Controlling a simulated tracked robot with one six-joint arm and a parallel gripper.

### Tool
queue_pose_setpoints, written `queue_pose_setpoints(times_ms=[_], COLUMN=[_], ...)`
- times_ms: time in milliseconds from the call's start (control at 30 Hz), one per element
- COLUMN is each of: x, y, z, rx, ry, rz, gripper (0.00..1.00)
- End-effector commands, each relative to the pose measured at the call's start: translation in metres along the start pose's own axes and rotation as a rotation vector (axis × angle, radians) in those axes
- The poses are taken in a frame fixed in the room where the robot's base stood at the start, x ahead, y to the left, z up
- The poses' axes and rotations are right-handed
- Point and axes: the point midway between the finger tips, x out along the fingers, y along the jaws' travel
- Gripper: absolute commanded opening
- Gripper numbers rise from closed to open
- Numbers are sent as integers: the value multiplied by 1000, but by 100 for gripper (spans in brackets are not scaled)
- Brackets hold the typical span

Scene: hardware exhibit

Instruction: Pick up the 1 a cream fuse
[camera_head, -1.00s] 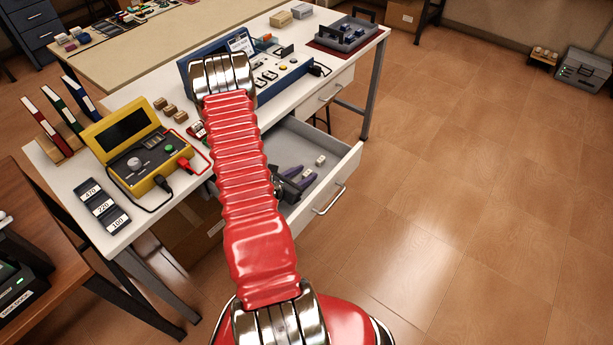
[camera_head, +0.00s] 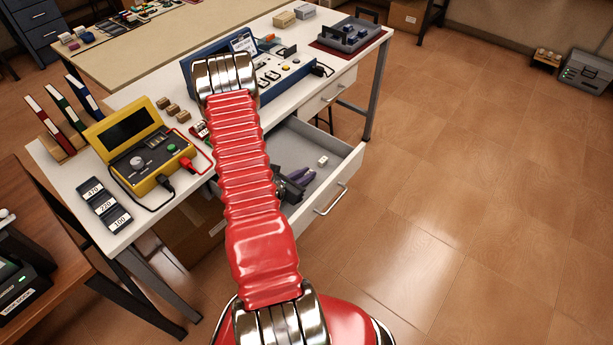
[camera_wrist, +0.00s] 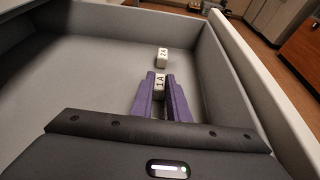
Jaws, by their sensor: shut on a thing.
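The cream 1 A fuse (camera_wrist: 160,83) stands between the purple fingers of my gripper (camera_wrist: 161,78) in the wrist view, its "1A" label facing the camera. The fingers are shut on its two sides. The fuse is at or very near the drawer floor; I cannot tell whether it touches. In the head view my gripper (camera_head: 302,177) is low inside the open drawer (camera_head: 330,181), partly hidden by my red arm. The held fuse cannot be made out there.
A second cream fuse marked 2A (camera_wrist: 162,54) stands just beyond my fingertips; it also shows in the head view (camera_head: 323,160). The drawer's right wall (camera_wrist: 225,85) is near my gripper. The drawer floor left of the fuses is clear.

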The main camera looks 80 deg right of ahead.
Motion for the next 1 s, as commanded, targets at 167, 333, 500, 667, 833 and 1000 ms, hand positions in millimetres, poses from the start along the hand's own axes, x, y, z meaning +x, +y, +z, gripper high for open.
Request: queue_pose_setpoints(times_ms=[167,333,500,667,833,1000], x=[-3,-8,-17,-26,-33,-37], y=[0,0,0,0,0,0], z=[7,22,43,64,81,90], rx=[1,3,4,3,3,1], ry=[-1,-2,-2,-2,-1,-1], rz=[0,0,0,1,0,0], gripper=[0,0,0,0,0,0])
